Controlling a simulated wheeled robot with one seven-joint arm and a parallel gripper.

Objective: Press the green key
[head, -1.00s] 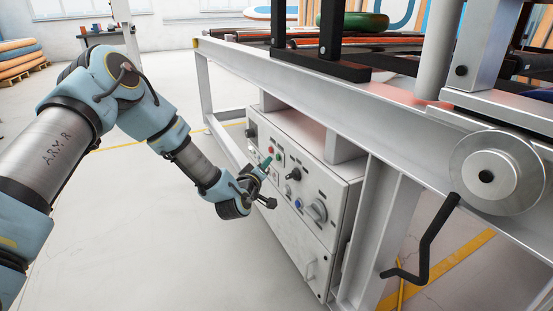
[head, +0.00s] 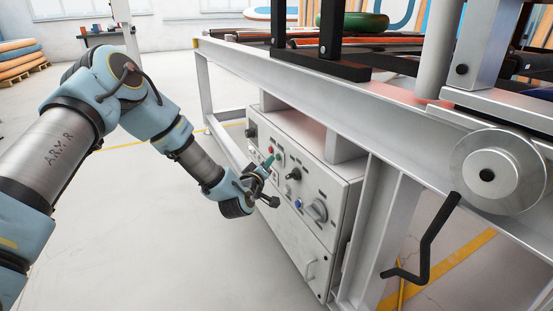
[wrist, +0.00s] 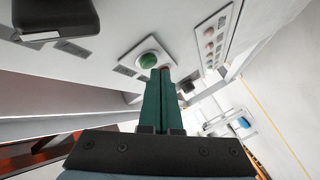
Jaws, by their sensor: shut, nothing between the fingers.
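The green key (wrist: 149,60) is a round green button on a light square plate of the control panel, in the upper middle of the wrist view. My gripper (wrist: 160,70) has two dark green fingers, shut together with nothing between them. In the wrist view their tips overlap the lower right edge of the green key. I cannot tell whether they touch it. In the head view my gripper (head: 269,161) points at the upper part of the white control panel (head: 325,180). The green key is hard to make out there beside the fingertips.
A red button (head: 270,151), a black switch (head: 294,174), a blue button (head: 298,203) and a grey round knob (head: 319,211) sit on the panel near my gripper. A metal frame (head: 300,82) runs above the panel. The floor left of it is clear.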

